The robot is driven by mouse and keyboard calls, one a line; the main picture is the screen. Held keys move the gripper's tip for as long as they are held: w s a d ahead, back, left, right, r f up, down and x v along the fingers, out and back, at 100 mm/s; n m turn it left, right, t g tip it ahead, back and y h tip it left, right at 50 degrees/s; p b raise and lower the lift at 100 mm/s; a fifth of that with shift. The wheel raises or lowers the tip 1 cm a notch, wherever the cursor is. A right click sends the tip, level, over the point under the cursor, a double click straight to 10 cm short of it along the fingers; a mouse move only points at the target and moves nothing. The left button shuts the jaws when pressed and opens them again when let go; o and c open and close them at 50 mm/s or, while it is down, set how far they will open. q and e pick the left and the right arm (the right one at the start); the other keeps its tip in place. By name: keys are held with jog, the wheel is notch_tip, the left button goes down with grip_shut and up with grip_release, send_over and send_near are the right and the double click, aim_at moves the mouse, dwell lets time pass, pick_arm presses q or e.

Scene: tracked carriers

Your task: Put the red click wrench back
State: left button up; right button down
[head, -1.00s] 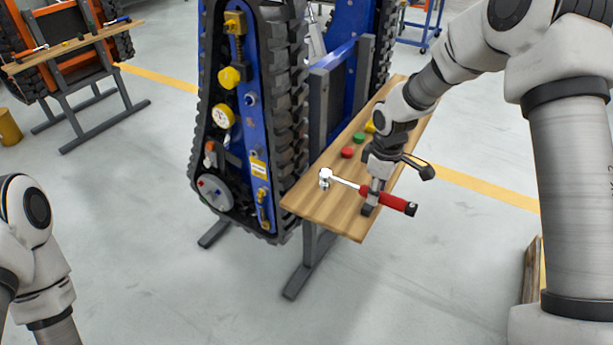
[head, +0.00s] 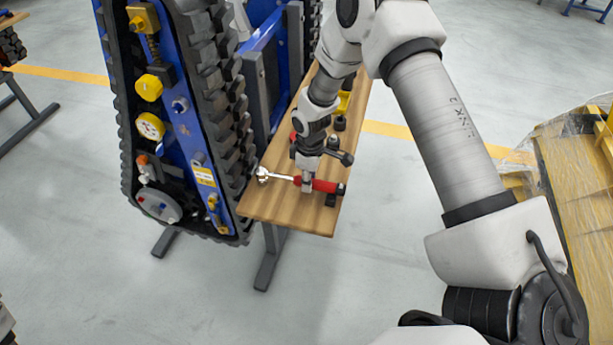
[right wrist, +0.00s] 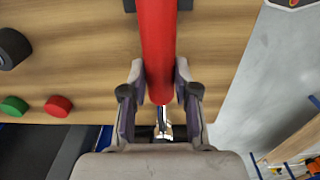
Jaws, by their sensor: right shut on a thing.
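The click wrench has a red handle (head: 325,186) with a black end and a silver head (head: 262,173). My right gripper (head: 307,186) is shut on the handle near the shaft, over the near end of a wooden bench (head: 287,213). The wrench lies crosswise, head to the left. A dark block (head: 331,200) shows beside and below the handle's end; I cannot tell whether they touch. In the right wrist view the red handle (right wrist: 157,45) runs between my fingers (right wrist: 158,92), with the silver part partly hidden. My left gripper is out of view.
A tall blue tracked carrier (head: 185,120) stands close along the bench's left side. Red (right wrist: 58,106) and green (right wrist: 14,106) round pieces and a black one (right wrist: 13,48) sit on the bench. A wrapped yellow load (head: 560,170) stands at right.

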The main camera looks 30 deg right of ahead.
jog(key=shift+f, duration=0.15)
jog(key=shift+s, duration=0.1)
jog(key=c, duration=0.9)
grip_release()
jog(key=shift+o, duration=0.2)
notch_tip(320, 180, up, 12)
jog(key=b, duration=0.2)
jog(key=shift+s, duration=0.15)
